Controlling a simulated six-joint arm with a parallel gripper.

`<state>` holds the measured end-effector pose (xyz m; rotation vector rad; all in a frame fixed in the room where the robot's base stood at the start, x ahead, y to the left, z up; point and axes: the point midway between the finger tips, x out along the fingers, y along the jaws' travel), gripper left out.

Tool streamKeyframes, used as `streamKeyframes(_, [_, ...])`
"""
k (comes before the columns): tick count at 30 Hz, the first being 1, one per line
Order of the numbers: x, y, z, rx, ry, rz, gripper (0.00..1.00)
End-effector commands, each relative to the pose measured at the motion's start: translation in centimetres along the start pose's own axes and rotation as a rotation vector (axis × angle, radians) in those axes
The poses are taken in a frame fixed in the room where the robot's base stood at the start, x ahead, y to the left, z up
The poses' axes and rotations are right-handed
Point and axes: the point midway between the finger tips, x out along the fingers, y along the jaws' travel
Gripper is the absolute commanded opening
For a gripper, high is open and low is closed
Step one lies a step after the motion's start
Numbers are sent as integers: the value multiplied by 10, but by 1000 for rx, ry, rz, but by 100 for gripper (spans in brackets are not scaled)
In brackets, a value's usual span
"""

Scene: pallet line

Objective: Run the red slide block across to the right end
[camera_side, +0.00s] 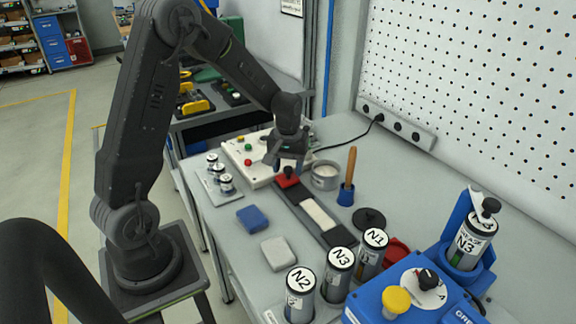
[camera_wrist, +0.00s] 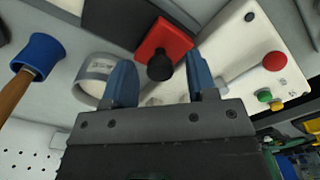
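The red slide block (camera_side: 286,181) sits at the far end of a dark rail (camera_side: 336,236), by the white control panel. A black knob (camera_side: 288,171) stands on top of it. In the wrist view the red block (camera_wrist: 172,38) and the knob (camera_wrist: 160,67) also show. My gripper (camera_side: 288,164) is over the block, pointing down. Its two blue fingers (camera_wrist: 160,72) are apart, with the knob appearing between their tips and no contact visible. A pale strip (camera_side: 319,214) lies midway along the rail.
A white control panel (camera_side: 243,155) with buttons is beside the rail. Labelled canisters (camera_side: 340,270) stand near the rail's near end. Blue (camera_side: 252,218) and grey (camera_side: 278,253) blocks lie left.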

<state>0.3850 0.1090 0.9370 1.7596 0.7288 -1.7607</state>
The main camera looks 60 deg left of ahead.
Motion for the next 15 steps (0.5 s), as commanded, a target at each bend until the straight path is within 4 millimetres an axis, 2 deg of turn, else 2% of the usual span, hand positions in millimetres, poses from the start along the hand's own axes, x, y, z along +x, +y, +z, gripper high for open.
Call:
streamKeyframes(2, [0,0,0,0,0,0,46])
streamKeyframes(15, [-1,0,0,0,1,0,4])
